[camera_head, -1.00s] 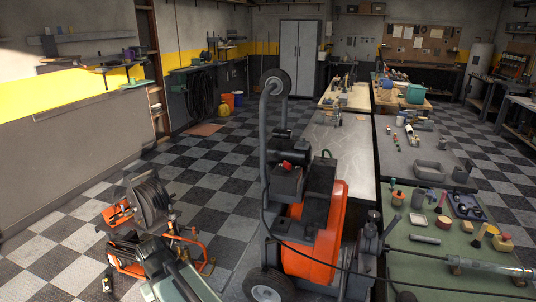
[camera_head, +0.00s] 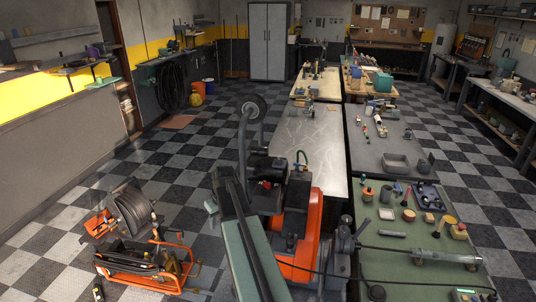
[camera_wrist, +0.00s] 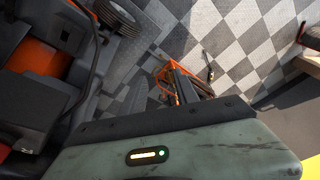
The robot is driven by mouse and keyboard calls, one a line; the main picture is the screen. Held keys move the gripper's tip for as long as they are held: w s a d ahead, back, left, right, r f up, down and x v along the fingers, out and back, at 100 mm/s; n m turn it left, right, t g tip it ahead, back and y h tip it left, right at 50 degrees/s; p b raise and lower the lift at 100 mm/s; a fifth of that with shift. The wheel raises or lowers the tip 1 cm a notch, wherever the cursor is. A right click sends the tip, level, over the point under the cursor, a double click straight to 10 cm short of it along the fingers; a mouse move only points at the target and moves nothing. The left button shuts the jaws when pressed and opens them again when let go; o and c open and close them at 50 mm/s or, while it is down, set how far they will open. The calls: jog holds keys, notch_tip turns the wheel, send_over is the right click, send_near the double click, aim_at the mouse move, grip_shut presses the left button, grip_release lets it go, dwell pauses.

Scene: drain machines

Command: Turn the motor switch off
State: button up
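The orange and black drain machine (camera_head: 303,238) stands upright on its wheels in the middle of the head view. A small red part (camera_head: 267,184) shows on its black motor housing; I cannot tell for sure whether this is the motor switch or how it is set. My gripper (camera_head: 223,180) is at the far end of my green and black arm, just left of the housing, and overlaps the machine in the picture. I cannot see contact. In the wrist view the machine (camera_wrist: 40,85) is close on the left. The fingertips do not show clearly.
A cable reel (camera_head: 132,210) and an orange-framed machine (camera_head: 150,268) stand on the floor at left. A green-topped bench (camera_head: 405,262) with tools and a clear tube adjoins the drain machine at right.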

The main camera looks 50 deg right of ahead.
jog(key=s+d+r+t+p, duration=0.1)
jog(key=d+r+p, duration=0.2)
jog(key=d+r, duration=0.35)
jog(key=s+d+r+p, duration=0.1)
jog(key=d+r+p, duration=0.25)
jog(key=d, duration=0.55)
jog(key=h+p, duration=0.1)
jog(key=p, duration=0.2)
send_near(266, 182)
jog(key=shift+m+t, duration=0.3)
jog(key=b+x, duration=0.7)
jog(key=x, duration=0.1)
jog(key=shift+s+d+f, duration=0.1)
jog(key=shift+s+f, duration=0.2)
jog(key=shift+f, duration=0.05)
jog(key=shift+w+f+b, duration=0.2)
jog(key=shift+b, duration=0.3)
jog(key=shift+r, duration=0.1)
